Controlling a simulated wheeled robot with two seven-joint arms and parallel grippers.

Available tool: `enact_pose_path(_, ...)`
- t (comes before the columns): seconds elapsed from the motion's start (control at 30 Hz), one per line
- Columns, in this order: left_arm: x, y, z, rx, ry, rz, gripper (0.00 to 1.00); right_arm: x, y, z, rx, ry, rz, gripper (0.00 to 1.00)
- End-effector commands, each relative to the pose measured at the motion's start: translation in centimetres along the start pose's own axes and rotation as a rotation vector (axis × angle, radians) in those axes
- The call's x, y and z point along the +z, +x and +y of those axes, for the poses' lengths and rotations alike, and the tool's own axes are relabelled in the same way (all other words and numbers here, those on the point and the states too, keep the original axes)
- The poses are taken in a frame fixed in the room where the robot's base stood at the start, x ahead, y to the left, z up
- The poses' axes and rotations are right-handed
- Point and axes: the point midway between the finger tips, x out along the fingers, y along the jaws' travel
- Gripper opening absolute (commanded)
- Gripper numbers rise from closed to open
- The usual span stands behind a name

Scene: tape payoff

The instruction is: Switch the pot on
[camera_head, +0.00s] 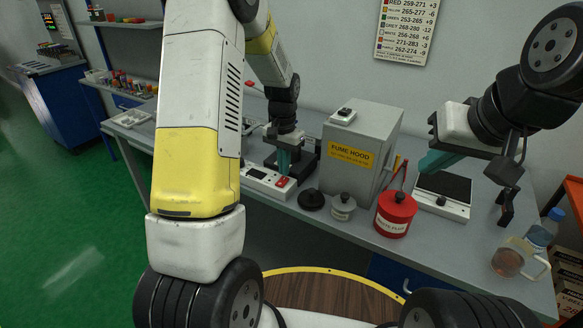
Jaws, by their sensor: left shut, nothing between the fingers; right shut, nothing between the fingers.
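A white unit (258,178) with a small dark display and a red switch (281,182) sits at the bench's front edge; I cannot tell for sure that it is the pot. My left gripper (284,169) points down with its teal fingers shut and empty, just above and behind the red switch. I cannot tell whether the tips touch it. My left arm hides the unit's left end and the bench behind it.
The grey fume hood (346,177) stands right of my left gripper. In front are a black round lid (311,199), a small grey pot (343,206) and a red flux can (396,214). A glass mug (508,261) and a bottle (544,228) stand at the right end.

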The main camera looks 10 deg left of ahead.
Motion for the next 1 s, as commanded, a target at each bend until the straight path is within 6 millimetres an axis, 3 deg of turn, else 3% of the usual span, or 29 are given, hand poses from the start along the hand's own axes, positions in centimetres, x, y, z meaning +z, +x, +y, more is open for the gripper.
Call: enact_pose_path(1.0,0.0,1.0,0.0,0.000,0.000,-0.001,0.00,0.0,0.0,0.0,0.000,0.000,0.000,0.00)
